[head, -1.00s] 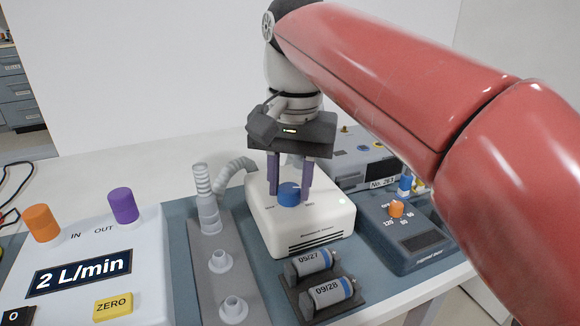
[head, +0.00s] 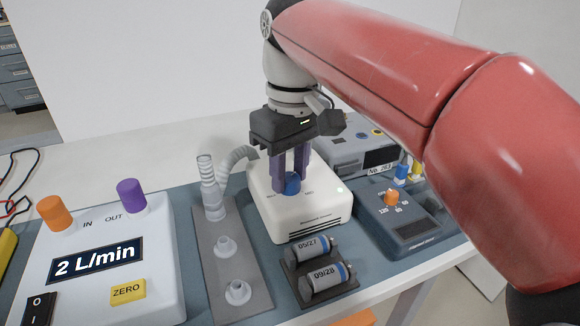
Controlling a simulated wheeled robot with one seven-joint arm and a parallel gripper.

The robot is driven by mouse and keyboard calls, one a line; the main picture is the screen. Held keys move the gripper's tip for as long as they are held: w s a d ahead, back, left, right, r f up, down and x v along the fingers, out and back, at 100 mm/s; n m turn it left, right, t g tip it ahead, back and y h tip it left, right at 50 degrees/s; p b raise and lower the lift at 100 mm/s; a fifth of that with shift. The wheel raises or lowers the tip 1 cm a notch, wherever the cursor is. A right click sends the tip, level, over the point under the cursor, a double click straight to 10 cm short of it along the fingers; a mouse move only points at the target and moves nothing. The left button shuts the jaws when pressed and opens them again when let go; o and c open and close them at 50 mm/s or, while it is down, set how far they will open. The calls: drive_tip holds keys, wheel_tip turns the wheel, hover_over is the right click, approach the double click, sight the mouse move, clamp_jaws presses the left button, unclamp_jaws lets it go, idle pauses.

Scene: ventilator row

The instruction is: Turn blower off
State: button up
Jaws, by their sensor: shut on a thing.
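The blower is a white box (head: 315,228) on the blue-grey mat, with a blue knob (head: 292,187) on its sloped top. My gripper (head: 291,184) comes down from above. Its purple fingers are shut on the blue knob, one finger on each side. The fingers hide part of the knob, and its pointer cannot be read. Small labels on both sides of the knob are too small to read. A small pale light (head: 340,190) shows at the right of the blower's top.
A flow meter (head: 160,240) reading 2 L/min stands at left. A grey plate with ports (head: 228,265) and a corrugated hose (head: 236,156) lie beside the blower. Two cylinders (head: 325,279) sit in front. A dark box with an orange knob (head: 391,198) stands at right, near the table's edge.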

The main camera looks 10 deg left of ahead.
sight(287, 175)
drive_tip(key=n, duration=0.5)
drive_tip(key=shift+n, duration=0.3)
drive_tip(key=n, duration=0.5)
drive_tip(key=shift+a+n+h, duration=0.1)
drive_tip(key=shift+n+h, duration=0.2)
drive_tip(key=shift+r, duration=0.1)
drive_tip(key=o, duration=1)
drive_tip(key=shift+c, duration=0.2)
wheel_tip(287, 175, up, 8)
drive_tip(key=shift+w+a+f, duration=0.1)
drive_tip(key=shift+f, duration=0.1)
